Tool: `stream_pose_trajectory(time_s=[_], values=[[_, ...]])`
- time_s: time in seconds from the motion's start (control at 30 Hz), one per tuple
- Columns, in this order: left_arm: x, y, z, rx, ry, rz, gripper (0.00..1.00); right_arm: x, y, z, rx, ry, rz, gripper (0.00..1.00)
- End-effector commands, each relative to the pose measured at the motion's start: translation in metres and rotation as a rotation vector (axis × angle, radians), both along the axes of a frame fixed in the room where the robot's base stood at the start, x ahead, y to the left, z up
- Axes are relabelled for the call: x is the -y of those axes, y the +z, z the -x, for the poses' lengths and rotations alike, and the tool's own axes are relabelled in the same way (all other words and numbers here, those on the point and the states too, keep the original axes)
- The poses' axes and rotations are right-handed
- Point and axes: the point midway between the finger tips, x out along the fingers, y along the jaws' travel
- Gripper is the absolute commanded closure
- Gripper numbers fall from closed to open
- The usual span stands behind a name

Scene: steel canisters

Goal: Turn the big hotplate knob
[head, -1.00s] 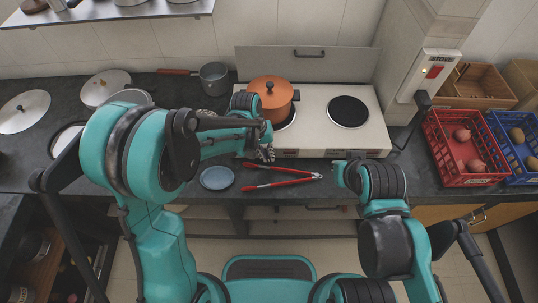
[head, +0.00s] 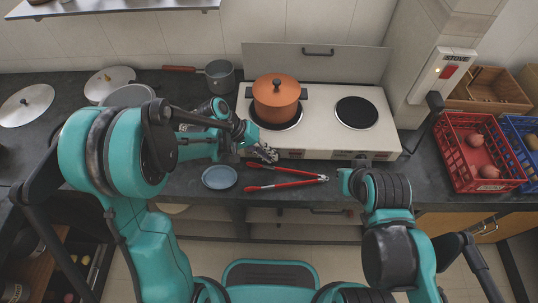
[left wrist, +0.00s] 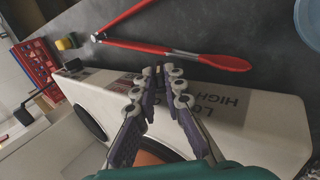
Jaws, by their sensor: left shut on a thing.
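The white hotplate (head: 325,130) stands at the back of the counter, with its labelled front panel facing me. My left gripper (head: 270,154) is at the panel's left part, below the orange pot. In the left wrist view my left gripper (left wrist: 158,78) has its fingertips closed together at the panel edge, beside the HIGH label (left wrist: 215,100). It is shut on the big knob, which is mostly hidden by the fingertips. A smaller grey-dark knob (head: 362,158) seems to show on the panel's right part. My right arm is low at the right; its gripper cannot be made out.
An orange pot (head: 276,100) sits on the left burner; the right burner (head: 356,112) is bare. Red-handled tongs (head: 288,183) and a blue plate (head: 219,177) lie in front. A grey saucepan (head: 220,76) and lids stand left, a red crate (head: 470,165) right.

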Motion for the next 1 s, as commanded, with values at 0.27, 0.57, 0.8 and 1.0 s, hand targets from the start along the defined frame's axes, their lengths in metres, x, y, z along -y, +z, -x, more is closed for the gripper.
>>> stream_pose_trajectory(time_s=[0.27, 0.57, 0.8, 1.0], values=[[0.0, 0.0, 0.0, -0.001, -0.001, -0.002, 0.69, 0.0, 0.0, 0.0, 0.0, 0.0, 0.0, 1.0], [0.0, 0.0, 0.0, -0.001, -0.001, -0.002, 0.69, 0.0, 0.0, 0.0, 0.0, 0.0, 0.0, 1.0], [-0.017, 0.023, 0.0, -0.001, 0.003, -0.002, 0.69, 0.0, 0.0, 0.0, 0.0, 0.0, 0.0, 1.0], [-0.043, 0.06, 0.0, -0.001, 0.003, -0.002, 0.69, 0.0, 0.0, 0.0, 0.0, 0.0, 0.0, 1.0]])
